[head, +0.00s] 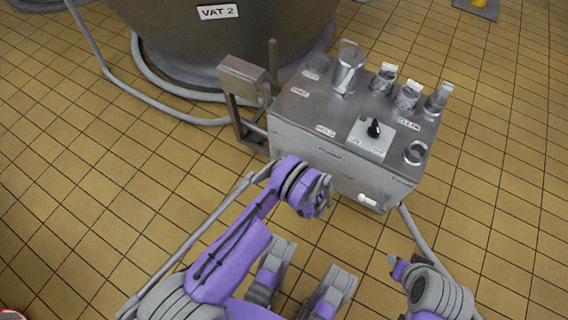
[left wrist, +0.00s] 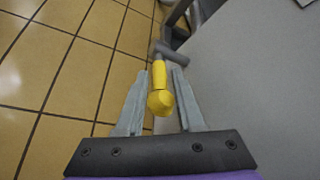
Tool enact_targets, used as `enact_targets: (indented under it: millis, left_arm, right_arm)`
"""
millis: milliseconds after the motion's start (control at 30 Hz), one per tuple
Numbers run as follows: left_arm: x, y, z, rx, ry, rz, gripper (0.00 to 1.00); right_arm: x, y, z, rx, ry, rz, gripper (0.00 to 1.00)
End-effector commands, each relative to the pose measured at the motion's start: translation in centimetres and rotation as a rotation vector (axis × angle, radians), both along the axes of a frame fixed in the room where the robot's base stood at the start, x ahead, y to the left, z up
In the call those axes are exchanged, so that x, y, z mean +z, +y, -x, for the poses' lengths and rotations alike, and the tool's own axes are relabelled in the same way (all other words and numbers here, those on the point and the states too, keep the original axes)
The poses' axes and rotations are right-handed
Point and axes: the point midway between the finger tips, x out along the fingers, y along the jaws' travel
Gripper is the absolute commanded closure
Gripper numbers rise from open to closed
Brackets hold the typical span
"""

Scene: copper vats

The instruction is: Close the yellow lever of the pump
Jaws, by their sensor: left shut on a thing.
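The yellow lever (left wrist: 159,88) shows in the left wrist view, with its rounded end towards the camera and its far end at a grey pipe fitting (left wrist: 172,52). My left gripper (left wrist: 162,74) is shut on the lever, with one finger on each side. In the head view my left gripper (head: 324,196) is low at the front left of the metal unit (head: 330,165); the lever is hidden there. My right gripper (head: 393,262) is at the lower right, apart from the unit, and its finger opening is not clear.
A grey panel (left wrist: 255,75) lies close right of the left gripper. Metal canisters (head: 348,70) and a black knob (head: 374,128) stand on the unit. VAT 2 (head: 170,30) stands behind, with hoses (head: 100,70) on the floor. The tiled floor at left is mostly clear.

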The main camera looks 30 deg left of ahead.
Motion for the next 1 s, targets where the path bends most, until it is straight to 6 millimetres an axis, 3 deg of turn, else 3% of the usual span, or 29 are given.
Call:
enact_targets:
  millis: [733, 767, 800, 1000]
  left_arm:
    - [-0.66, -0.09, 0.04, 0.0, -0.002, -0.081, 1.0]
    - [-0.66, -0.09, 0.04, 0.0, -0.002, -0.081, 0.58]
    - [-0.65, -0.09, 0.03, 0.0, -0.002, -0.081, 0.51]
    - [-0.6, -0.06, 0.02, 0.0, -0.002, -0.083, 0.49]
  right_arm:
    - [-0.02, 0.0, -0.01, 0.0, 0.0, 0.0, 0.55]
    - [-0.02, 0.0, -0.01, 0.0, 0.0, 0.0, 0.55]
    - [-0.02, 0.0, 0.0, 0.0, 0.0, 0.0, 0.55]
    - [-0.02, 0.0, -0.01, 0.0, 0.0, 0.0, 0.55]
